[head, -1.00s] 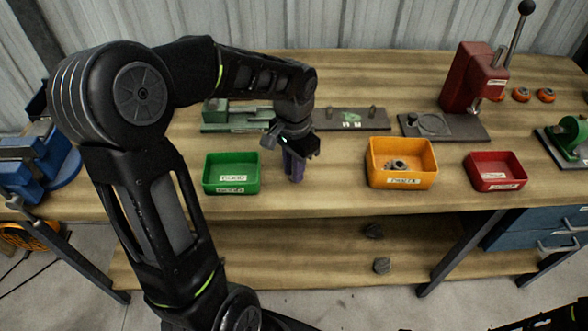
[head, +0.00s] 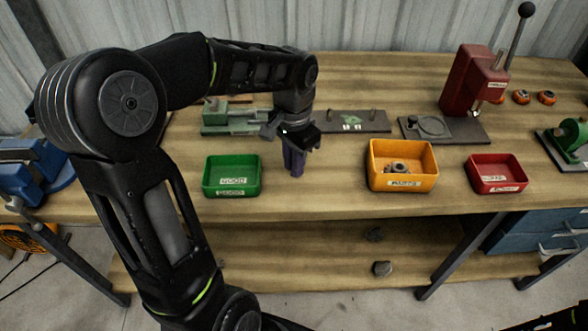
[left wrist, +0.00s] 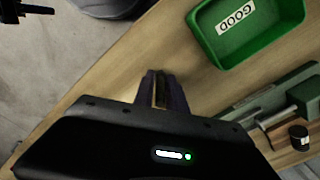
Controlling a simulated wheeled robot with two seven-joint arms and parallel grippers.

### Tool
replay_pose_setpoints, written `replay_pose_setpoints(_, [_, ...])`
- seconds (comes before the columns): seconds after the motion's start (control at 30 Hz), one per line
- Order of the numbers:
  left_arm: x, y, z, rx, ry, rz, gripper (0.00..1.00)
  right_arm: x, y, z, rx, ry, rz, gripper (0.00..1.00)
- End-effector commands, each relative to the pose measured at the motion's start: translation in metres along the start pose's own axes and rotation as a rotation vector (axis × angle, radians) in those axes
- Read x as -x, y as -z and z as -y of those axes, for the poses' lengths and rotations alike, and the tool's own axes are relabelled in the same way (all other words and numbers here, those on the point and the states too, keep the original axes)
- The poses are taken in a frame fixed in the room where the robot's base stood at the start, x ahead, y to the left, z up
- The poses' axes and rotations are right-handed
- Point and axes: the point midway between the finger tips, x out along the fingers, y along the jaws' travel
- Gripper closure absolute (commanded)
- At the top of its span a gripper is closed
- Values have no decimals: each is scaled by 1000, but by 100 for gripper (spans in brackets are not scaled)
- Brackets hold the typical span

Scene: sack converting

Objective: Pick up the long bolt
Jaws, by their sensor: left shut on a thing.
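My left gripper (head: 293,168) is upright over the front part of the bench, between the green bin and the orange bin. Its purple fingers are shut on a thin, brassy thing, the long bolt (left wrist: 160,91), which shows as a narrow strip between them in the left wrist view. The fingers hide most of the bolt, and its head and lower end cannot be made out. In the head view the bolt cannot be told apart from the fingers. My right gripper is not in view.
The green bin (head: 231,190), labelled GOOD, stands left of the gripper. The orange bin (head: 402,184) holds some grey metal parts; a red bin (head: 496,187) is farther right. Behind are a green fixture (head: 228,121), a dark plate (head: 350,122) and a red press (head: 472,85).

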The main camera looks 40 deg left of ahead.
Motion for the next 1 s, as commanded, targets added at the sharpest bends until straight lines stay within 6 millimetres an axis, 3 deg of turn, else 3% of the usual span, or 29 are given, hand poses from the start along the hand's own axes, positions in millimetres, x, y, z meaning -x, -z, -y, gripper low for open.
replay_pose_setpoints(0.2, [45,1,0,1,2,-6,100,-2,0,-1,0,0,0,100])
replay_pose_setpoints(0.4, [69,1,0,0,0,-3,100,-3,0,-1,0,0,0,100])
replay_pose_setpoints(1.0, [72,0,0,0,0,-1,100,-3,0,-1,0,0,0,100])
